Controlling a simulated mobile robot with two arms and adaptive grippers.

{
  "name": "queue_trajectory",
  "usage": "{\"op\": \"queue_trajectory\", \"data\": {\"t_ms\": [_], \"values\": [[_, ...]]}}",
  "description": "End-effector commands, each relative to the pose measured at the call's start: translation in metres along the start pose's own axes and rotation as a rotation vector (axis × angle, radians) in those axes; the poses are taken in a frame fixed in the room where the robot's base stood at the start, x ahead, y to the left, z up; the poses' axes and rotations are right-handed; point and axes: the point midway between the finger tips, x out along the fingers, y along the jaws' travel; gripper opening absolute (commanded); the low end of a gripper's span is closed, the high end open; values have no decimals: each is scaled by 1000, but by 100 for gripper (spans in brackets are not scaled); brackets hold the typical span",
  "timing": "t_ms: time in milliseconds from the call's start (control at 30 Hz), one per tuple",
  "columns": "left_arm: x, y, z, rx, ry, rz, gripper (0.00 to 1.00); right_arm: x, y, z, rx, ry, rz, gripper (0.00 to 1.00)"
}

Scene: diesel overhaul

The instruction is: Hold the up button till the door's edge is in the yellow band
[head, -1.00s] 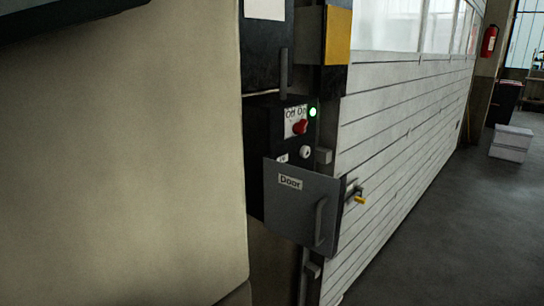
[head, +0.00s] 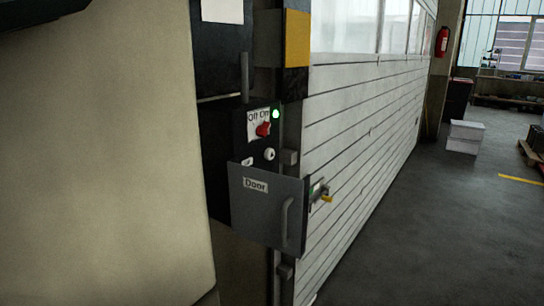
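The large door (head: 365,120) is white with horizontal slats and a row of windows, and runs away to the right. A yellow band (head: 297,38) is on the dark post beside it. Left of the door is a dark control box (head: 241,122) with a red Off/On switch (head: 263,130), a lit green lamp (head: 276,114) and a small round white knob (head: 269,154). Below them, a grey panel (head: 262,210) labelled "Door" with a handle (head: 286,220) covers what is behind it. I see no button marked up. Neither gripper is in view.
A broad beige surface (head: 95,150) fills the left. A latch with a yellow tip (head: 325,198) sticks out right of the panel. White boxes (head: 465,137) stand on the floor, and a fire extinguisher (head: 441,41) hangs beyond. The grey floor (head: 430,240) in front of the door is clear.

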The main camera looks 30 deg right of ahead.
Motion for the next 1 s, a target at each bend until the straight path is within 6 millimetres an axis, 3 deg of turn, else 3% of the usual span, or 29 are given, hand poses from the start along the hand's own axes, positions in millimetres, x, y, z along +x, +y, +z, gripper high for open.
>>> {"op": "queue_trajectory", "data": {"t_ms": [100, 400, 1000], "values": [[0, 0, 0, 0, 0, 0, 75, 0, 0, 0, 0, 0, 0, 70], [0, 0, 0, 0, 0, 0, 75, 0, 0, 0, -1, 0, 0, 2], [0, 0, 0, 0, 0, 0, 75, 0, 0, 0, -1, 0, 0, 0]]}}
